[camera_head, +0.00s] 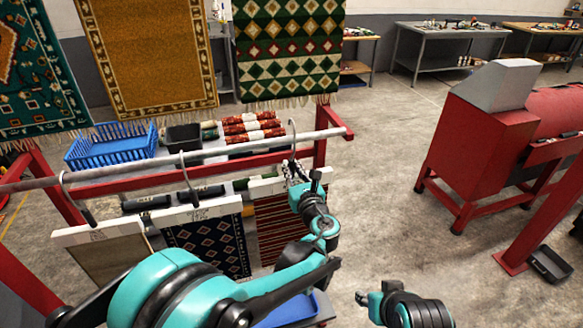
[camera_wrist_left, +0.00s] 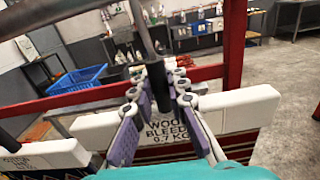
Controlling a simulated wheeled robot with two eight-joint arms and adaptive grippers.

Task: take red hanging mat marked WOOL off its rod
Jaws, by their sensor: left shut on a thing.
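The red patterned mat (camera_head: 280,228) hangs from a white bar at the right end of the row, partly behind my left arm. In the left wrist view its white bar (camera_wrist_left: 242,110) reads "WOOL BLEEDS 0.7 KG", partly covered by the fingers. Its hook (camera_head: 292,150) still appears to be around the pale rod (camera_head: 240,150). My left gripper (camera_head: 298,172) is shut on the hook's black stem (camera_wrist_left: 154,84), just above the bar. My right gripper (camera_head: 364,298) is low in the head view, away from the mats; its jaw opening is unclear.
A dark blue patterned mat (camera_head: 208,248) and a tan mat (camera_head: 112,268) hang to the left on the same rod. A red frame (camera_head: 320,140) supports the rod. Behind it are a blue basket (camera_head: 110,148) and rolled rugs (camera_head: 250,128). A red machine (camera_head: 480,140) stands right; floor between is clear.

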